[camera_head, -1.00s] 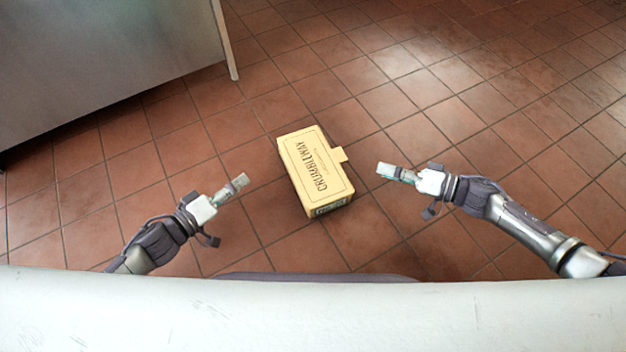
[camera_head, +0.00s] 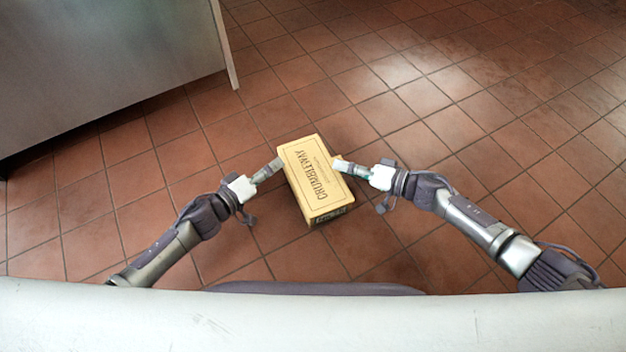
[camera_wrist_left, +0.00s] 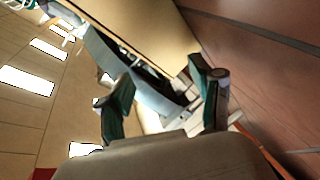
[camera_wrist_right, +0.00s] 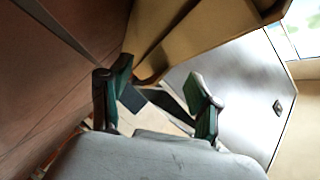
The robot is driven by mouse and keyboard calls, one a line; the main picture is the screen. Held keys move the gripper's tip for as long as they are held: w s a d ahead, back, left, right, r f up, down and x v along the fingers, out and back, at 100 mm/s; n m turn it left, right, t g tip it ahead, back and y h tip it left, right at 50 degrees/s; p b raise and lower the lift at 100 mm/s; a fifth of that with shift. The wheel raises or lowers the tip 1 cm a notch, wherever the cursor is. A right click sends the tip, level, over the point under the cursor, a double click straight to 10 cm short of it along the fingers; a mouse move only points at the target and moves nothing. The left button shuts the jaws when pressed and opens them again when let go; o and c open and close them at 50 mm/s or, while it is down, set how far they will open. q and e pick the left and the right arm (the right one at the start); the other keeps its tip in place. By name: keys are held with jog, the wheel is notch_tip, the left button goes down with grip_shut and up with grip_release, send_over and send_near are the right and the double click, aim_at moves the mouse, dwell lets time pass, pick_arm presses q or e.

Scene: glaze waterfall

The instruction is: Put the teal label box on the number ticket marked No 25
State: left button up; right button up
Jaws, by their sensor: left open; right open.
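A yellow box (camera_head: 316,180) lettered CRUMBLEWAY in dark print shows in the head view, low over or on the tiled floor; I cannot tell which. I see no teal label on its visible faces. My left gripper (camera_head: 276,164) is open at its left side. My right gripper (camera_head: 341,166) is open at its right side, by the tab. Contact is unclear. Tan box surfaces fill the upper part of the left wrist view (camera_wrist_left: 150,25) and the right wrist view (camera_wrist_right: 195,35), beyond the open fingers. No ticket marked No 25 is in view.
A grey metal counter (camera_head: 105,65) with a pale leg stands at the upper left. Red-brown tiled floor (camera_head: 480,120) is clear to the right and beyond the box. A pale surface edge (camera_head: 310,318) crosses the bottom of the head view.

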pick_arm(q)
jog(key=shift+x, duration=1.35)
pick_arm(e)
jog(key=shift+x, duration=1.4)
pick_arm(q)
jog(key=shift+r, duration=0.1)
jog(key=c, duration=1)
pick_arm(e)
jog(key=c, duration=1)
pick_arm(q)
jog(key=shift+d, duration=0.1)
jog(key=shift+c, duration=1)
pick_arm(e)
jog(key=shift+a+r, duration=0.1)
jog(key=shift+c, duration=0.8)
jog(key=shift+s, duration=0.1)
